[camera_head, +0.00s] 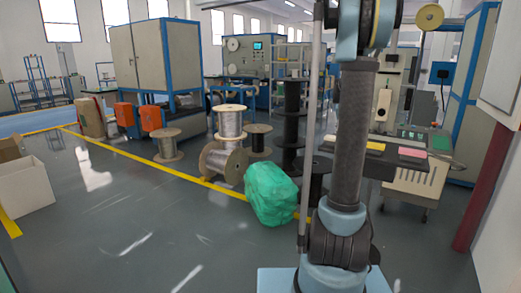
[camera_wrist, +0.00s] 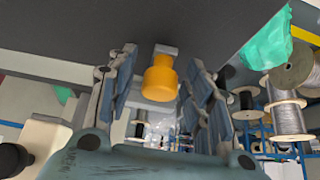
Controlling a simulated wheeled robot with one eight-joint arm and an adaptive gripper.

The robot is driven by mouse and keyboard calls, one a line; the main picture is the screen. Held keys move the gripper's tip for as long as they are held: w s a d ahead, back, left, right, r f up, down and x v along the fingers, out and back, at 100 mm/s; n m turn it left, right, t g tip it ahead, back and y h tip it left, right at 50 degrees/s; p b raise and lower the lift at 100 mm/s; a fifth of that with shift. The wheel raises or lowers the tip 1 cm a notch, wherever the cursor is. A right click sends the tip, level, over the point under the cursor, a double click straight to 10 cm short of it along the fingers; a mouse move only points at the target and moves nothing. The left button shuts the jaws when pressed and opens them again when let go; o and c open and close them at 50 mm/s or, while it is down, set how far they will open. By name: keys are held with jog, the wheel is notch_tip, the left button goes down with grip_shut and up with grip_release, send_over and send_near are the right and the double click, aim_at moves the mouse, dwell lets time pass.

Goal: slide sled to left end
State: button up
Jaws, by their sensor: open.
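In the wrist view my gripper (camera_wrist: 160,62) is open, with one finger on each side of the picture. A yellow-orange knob (camera_wrist: 160,78) shows between the fingers, with gaps on both sides. A small grey piece (camera_wrist: 166,49) sits at its far end, against a dark surface. I cannot tell whether the knob belongs to the sled, and no sled can be clearly made out. In the head view my arm stands at right of centre and hides part of a machine; the gripper is out of that picture.
In the head view a green wrapped bundle (camera_head: 271,194) lies on the floor beside my arm. Wire spools (camera_head: 223,161) stand behind it. A console cart (camera_head: 413,178) stands to the right, near a red post (camera_head: 487,190).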

jog(key=shift+r, duration=4)
jog(key=shift+s+a, duration=0.1)
jog(key=shift+n+g+y, duration=0.3)
jog(key=shift+n+y, duration=0.2)
jog(key=shift+n, duration=0.2)
jog(key=s+a, duration=0.2)
jog(key=s, duration=0.1)
jog(key=s+a+f, duration=0.1)
jog(key=s+a, duration=0.2)
jog(key=s, duration=0.1)
jog(key=s+a+f, duration=0.1)
jog(key=s+a, duration=0.1)
jog(key=s, duration=0.1)
jog(key=shift+s+a, duration=0.2)
jog(key=shift+a, duration=0.05)
jog(key=s+a+f+n+g, duration=0.1)
jog(key=s+a+f, duration=0.4)
jog(key=s, duration=0.6)
jog(key=s+a+f+n+y, duration=0.1)
jog(key=s+a+f, duration=0.3)
jog(key=s+f, duration=0.4)
jog(key=s+a+f+n+g+y, duration=0.1)
jog(key=s+a+f+n, duration=0.2)
jog(key=s, duration=1.2)
notch_tip(320, 180, down, 5)
jog(key=a, duration=0.2)
jog(key=shift+s+a+r+g, duration=0.2)
jog(key=shift+s+a+g, duration=0.1)
jog(key=shift+s, duration=0.05)
